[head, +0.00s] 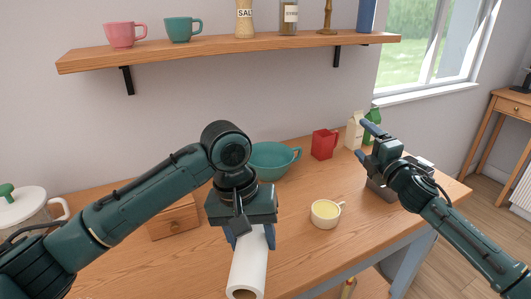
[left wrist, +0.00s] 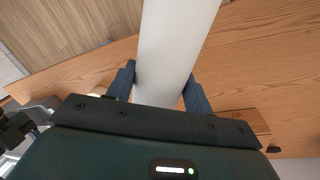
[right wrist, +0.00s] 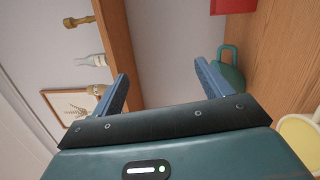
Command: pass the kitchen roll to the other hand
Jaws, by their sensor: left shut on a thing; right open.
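The white kitchen roll (head: 248,266) is in front of the table's middle in the head view, its open end towards me. My left gripper (head: 250,236) is shut on the roll near its far end. In the left wrist view the roll (left wrist: 172,50) runs between the two blue fingers (left wrist: 160,88). My right gripper (head: 366,142) is open and empty above the right part of the table, well apart from the roll. In the right wrist view its blue fingers (right wrist: 160,85) are spread with nothing between them.
A white-lidded jar (head: 22,206) stands left. A shelf (head: 230,47) with mugs and bottles hangs above.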

